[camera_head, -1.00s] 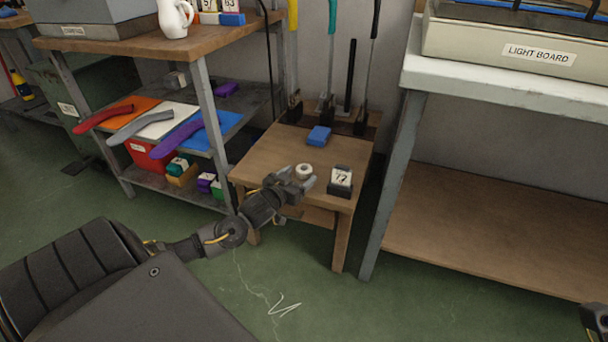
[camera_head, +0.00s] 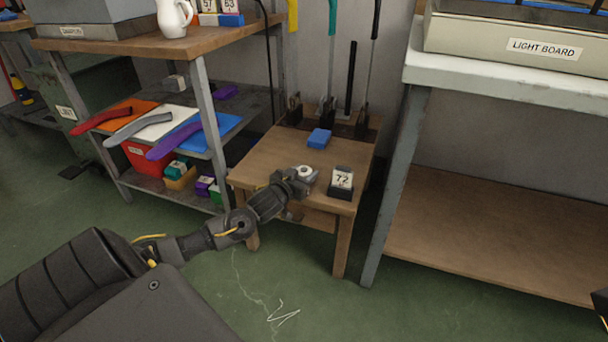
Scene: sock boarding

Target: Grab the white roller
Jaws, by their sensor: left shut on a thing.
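The white roller (camera_head: 305,172), a small white ring-shaped piece, is at the front part of the small wooden table (camera_head: 268,158). My left gripper (camera_head: 300,180) reaches over the table's front edge from the lower left and is shut on the roller. The fingers partly hide the roller, and I cannot tell whether it still touches the tabletop. Of my right arm, only a dark sliver shows at the lower right edge; its gripper is not visible.
A number 72 card in a dark holder (camera_head: 341,183) stands just right of the roller. A blue block (camera_head: 319,138) lies behind it. Upright tools (camera_head: 332,60) stand at the table's back. Shelving (camera_head: 205,95) is at left, a light board bench (camera_head: 500,85) at right.

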